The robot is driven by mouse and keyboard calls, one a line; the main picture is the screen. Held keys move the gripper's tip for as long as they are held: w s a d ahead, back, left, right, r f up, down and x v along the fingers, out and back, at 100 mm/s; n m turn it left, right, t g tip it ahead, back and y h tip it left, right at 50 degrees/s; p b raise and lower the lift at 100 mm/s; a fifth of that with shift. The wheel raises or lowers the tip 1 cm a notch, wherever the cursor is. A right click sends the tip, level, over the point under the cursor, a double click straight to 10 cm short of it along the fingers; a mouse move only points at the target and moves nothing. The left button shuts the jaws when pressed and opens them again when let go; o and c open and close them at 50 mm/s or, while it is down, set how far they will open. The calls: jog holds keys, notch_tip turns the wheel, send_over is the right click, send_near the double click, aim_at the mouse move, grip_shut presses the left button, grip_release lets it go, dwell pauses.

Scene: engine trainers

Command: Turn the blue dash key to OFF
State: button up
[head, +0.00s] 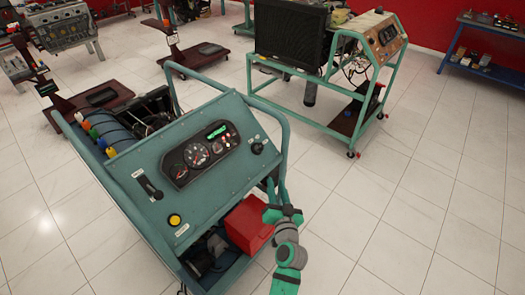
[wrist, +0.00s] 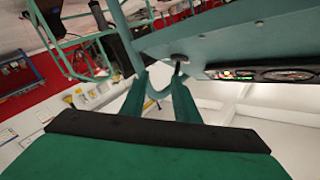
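The blue-green engine trainer (head: 135,180) stands in the middle of the head view with its sloping dash panel facing up. The dash key (head: 257,147) is a small dark piece at the right end of the panel, right of the gauges. In the wrist view the key (wrist: 178,66) sticks out from a round fitting on the panel, just beyond my fingertips. My gripper (wrist: 160,80) is open, its two fingers apart with nothing held. In the head view my gripper (head: 273,192) is below the key, by the trainer's right frame tube. The key's exact setting is too small to read.
The gauge cluster (head: 198,154) is left of the key. A black lever (head: 148,186) and a yellow button (head: 174,220) are farther left. A red box (head: 248,224) sits under the panel near my arm. Another green-framed trainer (head: 318,95) stands behind. Floor at right is clear.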

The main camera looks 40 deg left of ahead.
jog(key=n+y, duration=0.1)
jog(key=y, duration=0.1)
send_near(262, 150)
jog(key=d, duration=0.1)
jog(key=shift+g, duration=0.4)
jog(key=x, duration=1)
jog(key=shift+w+a+r, duration=0.1)
jog(key=shift+a+r, duration=0.15)
grip_shut()
